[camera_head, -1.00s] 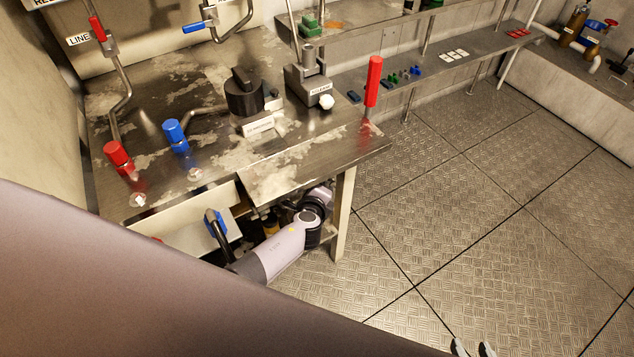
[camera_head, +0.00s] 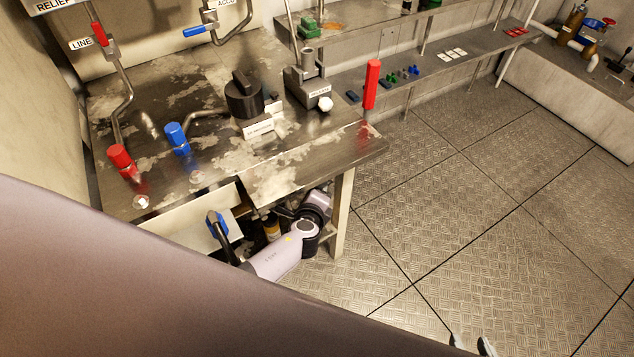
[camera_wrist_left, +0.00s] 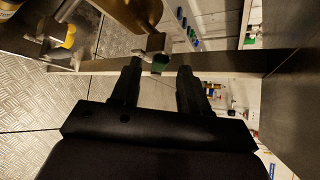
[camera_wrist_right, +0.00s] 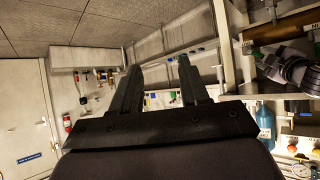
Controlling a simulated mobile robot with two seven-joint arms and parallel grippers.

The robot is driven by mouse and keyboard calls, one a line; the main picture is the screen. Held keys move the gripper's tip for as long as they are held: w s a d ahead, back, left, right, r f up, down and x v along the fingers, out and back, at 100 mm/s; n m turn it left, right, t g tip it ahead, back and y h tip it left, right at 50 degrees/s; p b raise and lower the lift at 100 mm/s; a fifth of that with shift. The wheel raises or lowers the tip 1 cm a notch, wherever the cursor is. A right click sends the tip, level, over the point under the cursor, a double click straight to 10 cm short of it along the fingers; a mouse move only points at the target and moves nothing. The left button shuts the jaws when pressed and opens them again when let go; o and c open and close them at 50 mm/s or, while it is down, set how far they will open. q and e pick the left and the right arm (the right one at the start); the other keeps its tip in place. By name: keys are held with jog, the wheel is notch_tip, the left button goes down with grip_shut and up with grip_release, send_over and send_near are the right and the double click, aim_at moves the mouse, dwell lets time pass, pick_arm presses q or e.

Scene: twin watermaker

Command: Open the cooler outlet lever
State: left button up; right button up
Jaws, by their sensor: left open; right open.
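No label in view names the cooler outlet lever, so I cannot pick it out for sure. In the head view the bench hides this gripper. My right gripper (camera_head: 471,345) is open and empty at the bottom edge, over the floor; its open fingers also show in the right wrist view (camera_wrist_right: 160,72).
The metal bench (camera_head: 290,165) carries red and blue caps and a black knob. Its post (camera_head: 343,215) stands beside my left arm, which reaches under the top. An upright red handle (camera_head: 371,84) stands at the corner. The plate floor (camera_head: 470,220) is clear.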

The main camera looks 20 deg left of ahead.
pick_arm(q)
jog(key=shift+p+v, duration=1)
jog(key=shift+v, duration=1.3)
